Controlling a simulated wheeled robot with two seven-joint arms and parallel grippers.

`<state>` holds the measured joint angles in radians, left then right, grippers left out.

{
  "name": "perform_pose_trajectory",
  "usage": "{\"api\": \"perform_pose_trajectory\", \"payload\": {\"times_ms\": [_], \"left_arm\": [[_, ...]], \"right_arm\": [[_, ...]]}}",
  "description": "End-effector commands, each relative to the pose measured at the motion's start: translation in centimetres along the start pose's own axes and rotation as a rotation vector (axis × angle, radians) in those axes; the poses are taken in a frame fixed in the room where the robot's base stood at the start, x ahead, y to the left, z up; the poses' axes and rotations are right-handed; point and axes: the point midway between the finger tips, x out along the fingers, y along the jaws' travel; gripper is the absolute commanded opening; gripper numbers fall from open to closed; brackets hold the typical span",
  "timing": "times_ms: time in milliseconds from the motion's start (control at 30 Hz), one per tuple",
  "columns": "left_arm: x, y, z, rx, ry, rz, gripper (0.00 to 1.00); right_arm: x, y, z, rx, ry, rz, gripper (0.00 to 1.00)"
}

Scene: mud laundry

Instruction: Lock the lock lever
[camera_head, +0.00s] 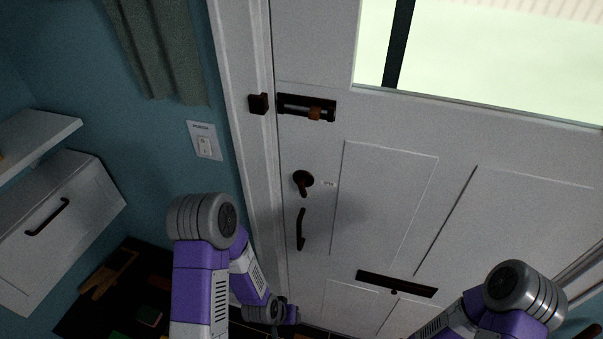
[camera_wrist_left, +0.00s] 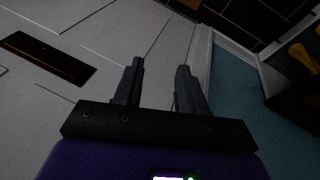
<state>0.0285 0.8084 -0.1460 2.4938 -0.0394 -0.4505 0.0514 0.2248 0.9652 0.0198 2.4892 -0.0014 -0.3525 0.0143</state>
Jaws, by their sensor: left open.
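A dark slide bolt (camera_head: 294,105) is mounted high on the white door near its left edge, with a copper-brown lever (camera_head: 315,113) towards the right end of its plate. A dark keeper block (camera_head: 258,103) sits on the door frame, with a gap between it and the bolt plate.
A curved door handle (camera_head: 300,230) and a mail slot (camera_head: 396,284) are on the door; the slot also shows in the left wrist view (camera_wrist_left: 48,57). The space before the bolt looks clear.

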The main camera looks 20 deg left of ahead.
Motion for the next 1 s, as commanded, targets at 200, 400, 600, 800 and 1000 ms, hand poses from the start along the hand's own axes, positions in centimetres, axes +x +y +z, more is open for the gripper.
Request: {"api": "perform_pose_trajectory", "payload": {"times_ms": [200,400,600,800,1000], "left_arm": [[-13.2,3.1,-13.3,0.111,0.423,-0.013,0.40],[-24.1,6.5,-20.3,0.140,0.721,0.053,0.40],[-29.6,8.1,-22.8,0.136,0.862,0.109,0.40],[-29.8,8.4,-23.9,0.135,0.886,0.117,0.40],[-28.1,8.8,-25.8,0.137,0.883,0.115,0.40]], "right_arm": [[-4.9,-1.8,0.3,0.000,-0.002,0.000,0.43],[-7.6,-2.8,0.4,0.000,-0.001,0.000,0.43],[-8.7,-3.2,0.4,0.000,-0.001,0.000,0.43],[-8.6,-3.2,0.4,0.000,-0.001,0.000,0.43],[-8.6,-3.2,0.4,0.000,-0.001,0.000,0.43]]}}
